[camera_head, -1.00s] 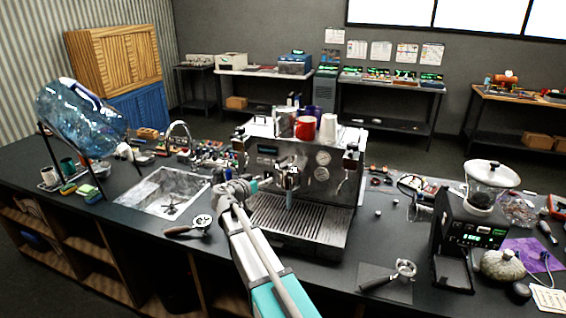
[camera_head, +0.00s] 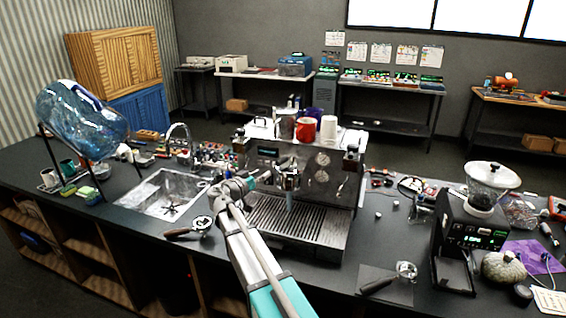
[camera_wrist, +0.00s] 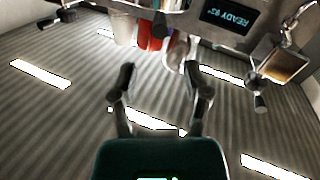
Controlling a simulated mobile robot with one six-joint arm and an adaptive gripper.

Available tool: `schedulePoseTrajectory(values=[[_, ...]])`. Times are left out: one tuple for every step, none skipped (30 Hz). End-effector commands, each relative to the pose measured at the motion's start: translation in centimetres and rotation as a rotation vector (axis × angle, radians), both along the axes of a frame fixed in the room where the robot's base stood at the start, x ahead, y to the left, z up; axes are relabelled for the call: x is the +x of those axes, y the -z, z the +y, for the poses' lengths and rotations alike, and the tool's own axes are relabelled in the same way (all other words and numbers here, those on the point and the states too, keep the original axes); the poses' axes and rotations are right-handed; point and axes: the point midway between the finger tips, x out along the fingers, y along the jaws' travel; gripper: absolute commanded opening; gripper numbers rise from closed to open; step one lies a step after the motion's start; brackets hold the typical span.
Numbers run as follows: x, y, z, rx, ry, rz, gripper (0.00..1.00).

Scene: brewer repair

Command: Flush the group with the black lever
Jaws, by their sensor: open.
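The steel espresso machine (camera_head: 300,165) stands at the middle of the counter, with its group (camera_head: 288,178) at the front centre. A black-handled lever (camera_head: 240,137) shows at its upper left and another (camera_head: 352,157) at its upper right. I cannot tell for sure which is the flush lever. My gripper (camera_head: 278,179) is in front of the group, partly hidden by my wrist. In the wrist view my gripper (camera_wrist: 162,70) is open and empty, its fingers apart below the machine front. The picture is upside down there, with the "READY" display (camera_wrist: 225,15) at upper right.
A red cup (camera_head: 305,128) and white cups (camera_head: 328,128) stand on the machine. The sink (camera_head: 165,193) and one portafilter (camera_head: 195,228) are at left. Another portafilter (camera_head: 392,278) and the grinder (camera_head: 470,235) are at right. The drip tray (camera_head: 290,218) is clear.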

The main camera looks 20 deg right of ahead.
Motion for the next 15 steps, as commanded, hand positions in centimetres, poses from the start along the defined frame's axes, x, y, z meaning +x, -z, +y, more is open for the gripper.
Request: schedulePoseTrajectory(values=[[0.4,0.0,-0.5,0.000,0.002,0.000,0.61],[0.5,0.0,-0.8,0.000,0.002,0.000,0.61],[0.8,0.0,-1.2,0.001,0.001,0.000,0.61],[1.0,0.0,-1.6,0.001,0.001,0.000,0.61],[1.2,0.0,-1.9,0.001,0.001,0.000,0.61],[1.5,0.0,-2.5,0.000,0.002,0.000,0.61],[1.7,0.0,-2.9,0.000,0.002,0.000,0.61],[2.0,0.0,-3.2,0.000,0.002,0.000,0.61],[2.3,0.0,-3.8,0.001,0.001,0.000,0.61],[2.5,0.0,-4.2,0.001,0.001,0.000,0.61],[2.8,0.0,-4.6,0.000,0.002,0.000,0.61],[3.1,0.0,-5.1,0.000,0.002,0.000,0.61],[3.3,0.0,-5.5,0.000,0.002,0.000,0.61],[3.5,0.0,-5.9,0.001,0.001,0.000,0.61],[3.8,0.0,-6.5,0.001,0.001,0.000,0.61]])
